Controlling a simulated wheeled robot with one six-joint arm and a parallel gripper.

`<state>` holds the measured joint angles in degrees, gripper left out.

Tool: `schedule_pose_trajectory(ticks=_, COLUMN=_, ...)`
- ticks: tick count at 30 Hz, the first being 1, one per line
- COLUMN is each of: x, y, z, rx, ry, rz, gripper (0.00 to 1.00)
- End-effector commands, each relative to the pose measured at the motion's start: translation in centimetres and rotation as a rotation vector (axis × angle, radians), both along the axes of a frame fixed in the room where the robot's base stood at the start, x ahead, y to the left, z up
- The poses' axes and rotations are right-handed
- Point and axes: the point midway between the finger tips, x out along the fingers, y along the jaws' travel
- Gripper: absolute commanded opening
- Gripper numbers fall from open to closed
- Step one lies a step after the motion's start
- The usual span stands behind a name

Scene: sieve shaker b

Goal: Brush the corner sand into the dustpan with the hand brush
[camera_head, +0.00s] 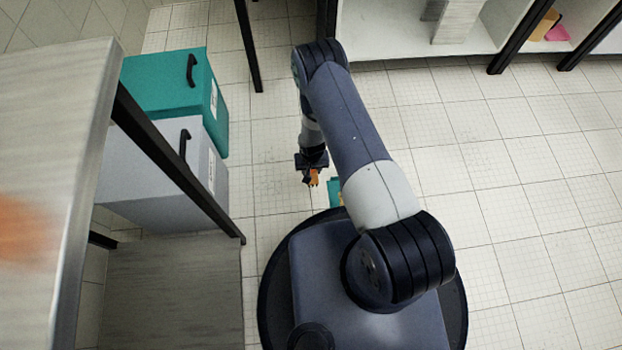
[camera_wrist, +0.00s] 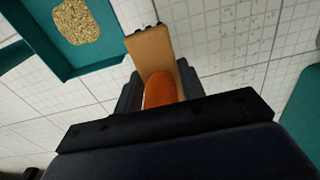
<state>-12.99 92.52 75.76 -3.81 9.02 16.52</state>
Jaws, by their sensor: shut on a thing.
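In the head view only a bit of the dustpan (camera_head: 334,190) shows beside my base. Faint grey specks (camera_wrist: 238,42) mark the floor tiles.
A white shelf unit (camera_head: 400,40) stands at the back. Tiled floor (camera_head: 530,200) is open at the right.

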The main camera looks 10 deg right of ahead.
Motion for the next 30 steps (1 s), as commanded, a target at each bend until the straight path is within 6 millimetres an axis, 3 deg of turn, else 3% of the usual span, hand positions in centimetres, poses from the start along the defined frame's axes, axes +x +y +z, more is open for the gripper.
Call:
schedule_pose_trajectory(ticks=1, x=-0.2, y=0.1, z=-1.4, rx=0.001, ry=-0.001, rz=0.001, gripper=0.18)
schedule_pose_trajectory(ticks=3, x=-0.5, y=0.2, z=-2.1, rx=0.001, ry=-0.001, rz=0.001, gripper=0.18)
schedule_pose_trajectory(ticks=11, x=-0.7, y=0.3, z=-3.4, rx=0.002, ry=-0.002, rz=0.001, gripper=0.18)
schedule_pose_trajectory(ticks=21, x=-0.7, y=0.2, z=-6.8, rx=0.002, ry=-0.002, rz=0.001, gripper=0.18)
schedule_pose_trajectory(ticks=30, x=-0.7, y=0.2, z=-7.5, rx=0.002, ry=-0.002, rz=0.001, gripper=0.18)
